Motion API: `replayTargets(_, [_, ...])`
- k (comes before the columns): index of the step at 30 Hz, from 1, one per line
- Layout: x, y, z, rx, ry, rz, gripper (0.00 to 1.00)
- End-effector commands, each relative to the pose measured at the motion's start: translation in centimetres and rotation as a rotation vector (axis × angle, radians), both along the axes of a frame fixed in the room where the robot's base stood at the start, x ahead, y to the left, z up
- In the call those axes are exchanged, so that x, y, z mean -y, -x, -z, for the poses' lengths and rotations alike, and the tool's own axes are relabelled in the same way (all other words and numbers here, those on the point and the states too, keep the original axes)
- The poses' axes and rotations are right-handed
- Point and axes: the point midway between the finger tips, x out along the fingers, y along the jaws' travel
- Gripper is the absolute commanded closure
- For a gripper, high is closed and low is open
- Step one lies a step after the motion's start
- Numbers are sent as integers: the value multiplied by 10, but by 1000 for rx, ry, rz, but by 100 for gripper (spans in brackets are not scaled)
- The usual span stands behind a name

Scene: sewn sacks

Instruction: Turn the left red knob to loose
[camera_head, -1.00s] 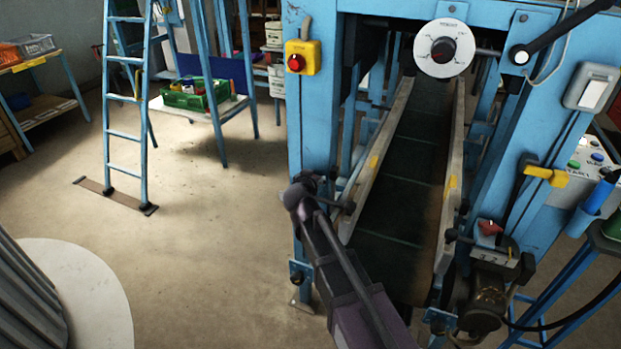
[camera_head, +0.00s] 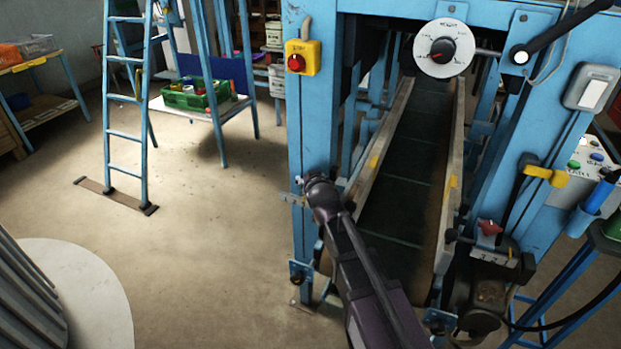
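My arm reaches up from the bottom, and its dark end (camera_head: 320,192) is in front of the left blue post of the machine, beside the conveyor. My gripper's fingers cannot be made out there, so their opening and any contact are hidden. No left red knob shows clearly. A small grey plate (camera_head: 292,198) sticks out to the left of my arm's end, at the post. Another red knob (camera_head: 489,228) sits on a pale plate on the right side of the conveyor, apart from my arm.
The dark conveyor belt (camera_head: 405,180) runs between side rails right of my arm. A yellow box with a red button (camera_head: 296,62) is on the left post above. A round white dial (camera_head: 462,35) is at the top.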

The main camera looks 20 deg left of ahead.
Motion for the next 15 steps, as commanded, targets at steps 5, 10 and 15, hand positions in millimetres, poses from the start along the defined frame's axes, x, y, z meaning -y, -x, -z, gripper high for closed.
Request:
replayTargets(5, [1, 2, 2, -9, 2, -54, 59])
replayTargets(10, [2, 2, 2, -9, 1, -105, 59])
replayTargets(15, [2, 2, 2, -10, 1, -157, 59])
